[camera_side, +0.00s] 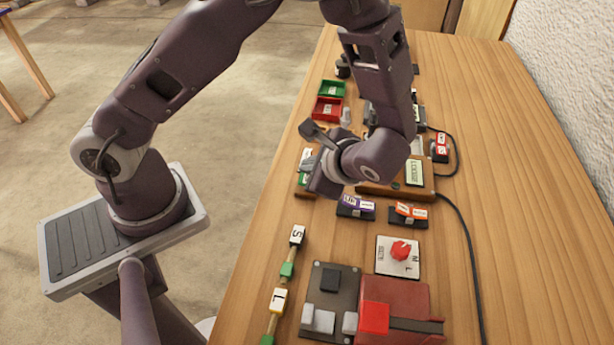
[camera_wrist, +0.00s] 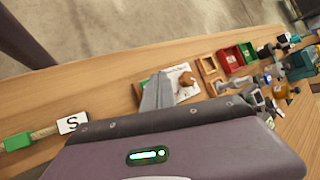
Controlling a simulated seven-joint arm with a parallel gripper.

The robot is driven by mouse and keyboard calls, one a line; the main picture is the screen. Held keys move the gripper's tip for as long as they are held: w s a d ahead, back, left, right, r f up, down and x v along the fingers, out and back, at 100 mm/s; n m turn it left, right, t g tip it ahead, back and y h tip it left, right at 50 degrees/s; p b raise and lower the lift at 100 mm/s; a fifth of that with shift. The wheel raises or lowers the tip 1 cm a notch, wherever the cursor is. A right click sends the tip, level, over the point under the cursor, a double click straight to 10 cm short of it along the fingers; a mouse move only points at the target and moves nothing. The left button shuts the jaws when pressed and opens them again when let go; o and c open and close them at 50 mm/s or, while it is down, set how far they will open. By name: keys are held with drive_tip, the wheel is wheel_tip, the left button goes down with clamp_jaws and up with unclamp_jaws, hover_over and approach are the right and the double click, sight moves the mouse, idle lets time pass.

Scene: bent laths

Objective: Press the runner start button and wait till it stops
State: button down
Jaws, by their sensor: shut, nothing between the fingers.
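My gripper (camera_side: 311,164) is in the middle of the side view, low over the left edge of the bench. In the wrist view its grey fingers (camera_wrist: 157,92) are together and empty. Just beyond them is a white plate with a brown knob (camera_wrist: 186,79) on a wooden board; the fingers overlap its left part, and I cannot tell whether they touch it. No part is clearly readable as the runner start button. A board with a pale display (camera_side: 415,173) lies right of my gripper, partly hidden by my arm.
A red knob on a white plate (camera_side: 388,267), a red block (camera_side: 415,297) and a dark plate (camera_side: 322,277) stand at the front. Laths tagged S (camera_side: 297,235) and L (camera_side: 277,300) lie at the left edge. Green (camera_side: 332,89) and red (camera_side: 326,110) trays are behind. The right side is clear except for a cable.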

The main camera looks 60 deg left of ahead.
drive_tip(key=shift+f, duration=0.1)
idle(0.7)
drive_tip(key=shift+f, duration=0.3)
